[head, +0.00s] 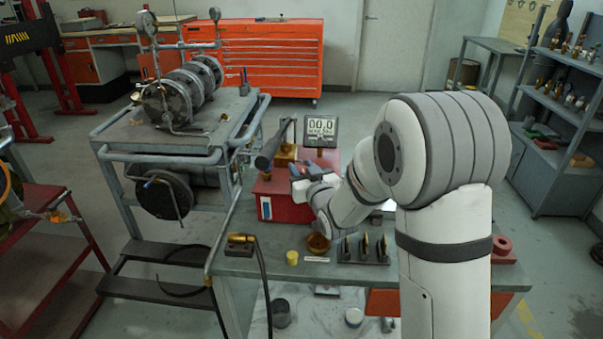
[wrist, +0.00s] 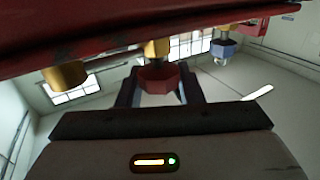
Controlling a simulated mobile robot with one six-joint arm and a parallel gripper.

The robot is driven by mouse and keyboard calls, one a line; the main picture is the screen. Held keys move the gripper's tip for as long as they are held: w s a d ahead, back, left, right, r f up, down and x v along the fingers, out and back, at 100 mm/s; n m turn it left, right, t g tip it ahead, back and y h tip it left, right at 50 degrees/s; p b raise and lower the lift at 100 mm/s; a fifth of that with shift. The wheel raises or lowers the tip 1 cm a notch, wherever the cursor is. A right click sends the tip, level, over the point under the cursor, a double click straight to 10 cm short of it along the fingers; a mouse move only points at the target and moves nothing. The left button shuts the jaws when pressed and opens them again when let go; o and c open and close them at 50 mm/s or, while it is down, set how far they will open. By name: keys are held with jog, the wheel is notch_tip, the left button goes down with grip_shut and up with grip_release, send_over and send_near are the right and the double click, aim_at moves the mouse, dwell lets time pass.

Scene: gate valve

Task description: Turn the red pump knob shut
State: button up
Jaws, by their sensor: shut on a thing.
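The red pump knob (wrist: 162,80) is a faceted red knob on a brass stem in the wrist view. My gripper (wrist: 158,90) has one finger on each side of it and is shut on it. In the head view my gripper (head: 301,184) is at the right side of the red pump (head: 272,207); the knob cannot be made out there. The pump's underside or wall fills the top of the wrist view. A blue knob (wrist: 224,48) sits apart to the right, and a brass fitting (wrist: 65,75) to the left.
A gauge display (head: 322,127) reading 00.0 stands behind the pump. A dark lever handle (head: 270,149) rises over the pump. On the bench (head: 235,266) are a brass cup (head: 318,244), a yellow piece (head: 292,257), a hose fitting (head: 240,243) and a rack of pointed parts (head: 363,252).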

jog(key=shift+a+f+m+t+h+b, duration=0.1)
jog(key=shift+m+t+h+b, duration=0.45)
jog(key=shift+h+b, duration=0.4)
jog(key=shift+m+h+b, duration=0.55)
jog(key=shift+h+b, duration=0.1)
jog(key=shift+h, duration=0.1)
jog(key=shift+r, duration=0.2)
jog(key=o, duration=1)
jog(key=shift+c, duration=0.2)
jog(key=shift+s, duration=0.1)
jog(key=v, duration=0.7)
jog(key=shift+s, duration=0.3)
